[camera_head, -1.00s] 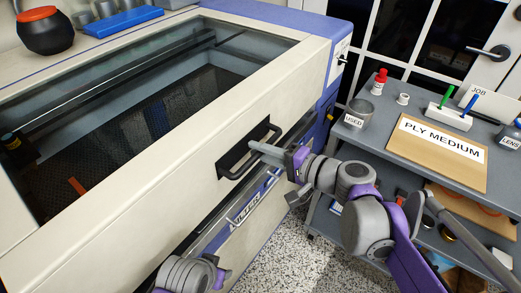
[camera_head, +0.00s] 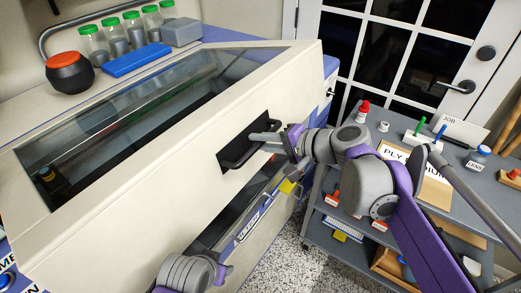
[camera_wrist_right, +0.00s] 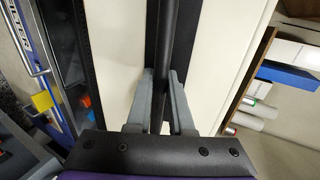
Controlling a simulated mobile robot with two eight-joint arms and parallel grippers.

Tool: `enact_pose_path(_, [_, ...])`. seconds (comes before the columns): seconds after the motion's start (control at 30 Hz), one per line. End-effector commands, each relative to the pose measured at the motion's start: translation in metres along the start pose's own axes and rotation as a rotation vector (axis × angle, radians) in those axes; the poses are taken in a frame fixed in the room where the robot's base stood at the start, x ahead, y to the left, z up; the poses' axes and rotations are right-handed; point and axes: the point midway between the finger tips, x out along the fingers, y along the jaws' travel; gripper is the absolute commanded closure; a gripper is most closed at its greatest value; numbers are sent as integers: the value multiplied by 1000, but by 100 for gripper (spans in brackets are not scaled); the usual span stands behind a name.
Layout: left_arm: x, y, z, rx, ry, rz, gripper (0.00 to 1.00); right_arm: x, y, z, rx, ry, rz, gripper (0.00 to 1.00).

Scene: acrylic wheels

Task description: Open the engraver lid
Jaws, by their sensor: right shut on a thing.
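The engraver lid (camera_head: 185,145) is a cream panel with a dark glass window (camera_head: 130,92). It is partly raised: a dark gap shows between its lower front edge and the engraver body (camera_head: 262,212). My right gripper (camera_head: 262,138) is shut on the black bar handle (camera_head: 237,160) on the lid's front. In the right wrist view the gripper's grey fingers (camera_wrist_right: 160,92) stand on both sides of the black bar (camera_wrist_right: 168,40). Part of my left arm (camera_head: 190,272) shows at the bottom edge, apart from the lid; its jaws are not clear.
Jars with green lids (camera_head: 133,30), a blue tray (camera_head: 138,58) and a black pot with a red top (camera_head: 70,72) stand behind the lid. A grey cart (camera_head: 450,205) with a "PLY MEDIUM" board (camera_head: 432,180) stands at the right, close to my right arm.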

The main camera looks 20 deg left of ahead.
Motion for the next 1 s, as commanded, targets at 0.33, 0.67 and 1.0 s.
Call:
enact_pose_path(0.33, [-73, 0, -48, 0, 31, 0, 50, -30, -115, 0, -3, -3, 15, 100])
enact_pose_path(0.67, [-137, 0, -113, 0, 94, 0, 50, -40, -239, -1, -10, -2, 13, 100])
enact_pose_path(1.0, [-154, 0, -140, 0, 126, 0, 50, -26, -332, -4, -3, 1, 15, 100])
